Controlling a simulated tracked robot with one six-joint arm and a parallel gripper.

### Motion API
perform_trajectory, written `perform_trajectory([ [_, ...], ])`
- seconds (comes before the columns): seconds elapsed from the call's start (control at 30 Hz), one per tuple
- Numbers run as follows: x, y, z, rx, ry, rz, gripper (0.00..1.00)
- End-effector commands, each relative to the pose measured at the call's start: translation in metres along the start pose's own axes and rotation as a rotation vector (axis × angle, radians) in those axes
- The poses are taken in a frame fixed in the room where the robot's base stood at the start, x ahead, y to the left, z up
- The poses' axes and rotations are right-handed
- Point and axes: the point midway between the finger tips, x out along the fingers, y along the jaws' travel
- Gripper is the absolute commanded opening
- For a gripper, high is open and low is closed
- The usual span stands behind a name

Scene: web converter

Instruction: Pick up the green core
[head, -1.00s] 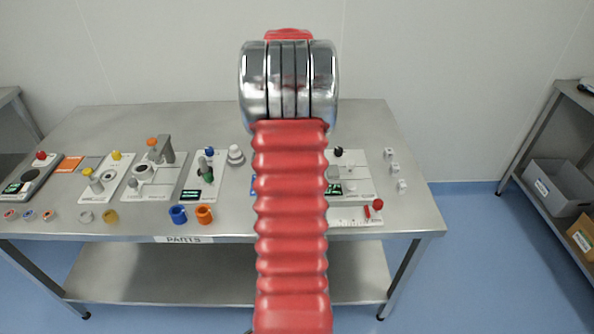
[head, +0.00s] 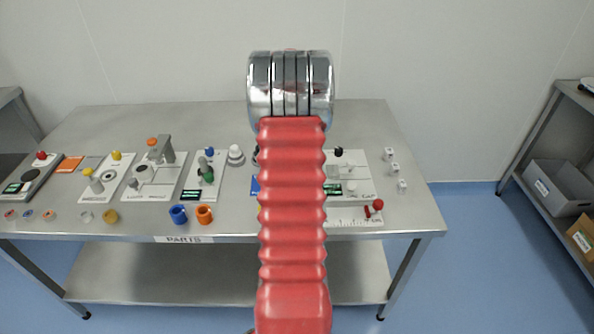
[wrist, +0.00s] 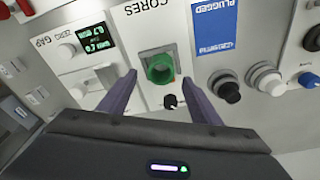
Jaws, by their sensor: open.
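My gripper (wrist: 159,78) is open, one dark finger on each side and slightly short of the core in the picture. The fingers look empty, and I cannot tell how high they are above the core. In the head view my red arm covers the core and the gripper.
Other knobs stand at the right. On the steel table, blue (head: 178,214) and orange (head: 204,214) rings lie near the front edge.

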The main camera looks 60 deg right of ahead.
Motion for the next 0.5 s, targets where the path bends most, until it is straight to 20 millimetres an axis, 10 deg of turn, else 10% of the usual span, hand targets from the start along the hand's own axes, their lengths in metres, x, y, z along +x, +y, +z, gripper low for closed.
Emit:
perform_trajectory([
  [0.5,0.05,0.0,0.001,0.0,-0.001,0.0,0.58],
])
